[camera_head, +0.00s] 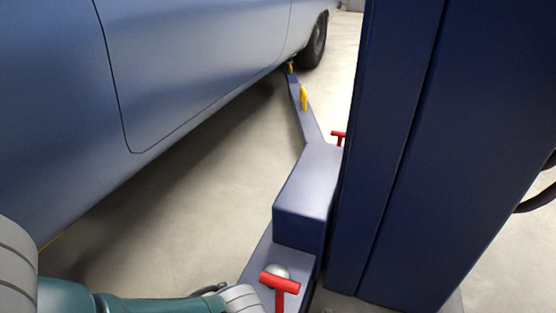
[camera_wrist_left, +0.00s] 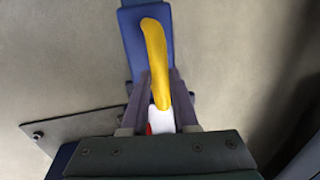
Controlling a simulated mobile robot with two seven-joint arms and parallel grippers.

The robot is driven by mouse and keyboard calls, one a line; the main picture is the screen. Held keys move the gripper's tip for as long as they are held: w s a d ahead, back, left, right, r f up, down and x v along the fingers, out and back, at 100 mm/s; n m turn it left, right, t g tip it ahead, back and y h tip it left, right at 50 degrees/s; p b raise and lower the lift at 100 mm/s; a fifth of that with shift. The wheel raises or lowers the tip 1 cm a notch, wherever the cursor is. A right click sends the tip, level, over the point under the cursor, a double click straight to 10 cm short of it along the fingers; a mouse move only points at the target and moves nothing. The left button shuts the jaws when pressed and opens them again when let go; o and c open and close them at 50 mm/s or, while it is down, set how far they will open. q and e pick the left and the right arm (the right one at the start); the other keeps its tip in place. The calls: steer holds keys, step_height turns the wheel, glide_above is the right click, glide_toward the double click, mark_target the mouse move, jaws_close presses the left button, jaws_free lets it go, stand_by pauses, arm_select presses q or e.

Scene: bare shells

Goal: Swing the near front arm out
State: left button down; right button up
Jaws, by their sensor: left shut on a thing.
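The near arm (camera_head: 259,261) of the lift is a blue-grey beam at the bottom of the head view, below the post; most of it is cut off by the lower edge. A red T-handle (camera_head: 280,283) stands on it beside a silver dome. In the left wrist view, a yellow handle (camera_wrist_left: 155,50) stands out from a blue beam (camera_wrist_left: 132,22). My left gripper (camera_wrist_left: 161,78) is shut on the yellow handle, one finger on each side. My left gripper is not visible in the head view; only my left arm's links show at the bottom left. My right gripper is not in view.
The blue lift post (camera_head: 400,150) fills the right side. The blue-grey car (camera_head: 190,75) hangs over the left. The far lift arm (camera_head: 309,122), with another yellow handle (camera_head: 304,97), reaches toward a wheel (camera_head: 314,45). Bare floor (camera_head: 200,205) lies between car and post.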

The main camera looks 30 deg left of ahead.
arm_select(q)
steer(key=shift+d, duration=0.1)
stand_by(0.3)
steer(key=c, duration=1.1)
jaws_free()
steer(key=o, duration=0.4)
steer(key=shift+d, duration=0.15)
steer(key=shift+r, duration=0.1)
steer(key=r+p, duration=0.3)
steer(key=d+r+p, duration=0.1)
steer(key=r+p, duration=0.5)
steer(key=shift+w+d+r, duration=0.2)
steer(key=shift+d+r, duration=0.1)
steer(key=shift+d, duration=0.1)
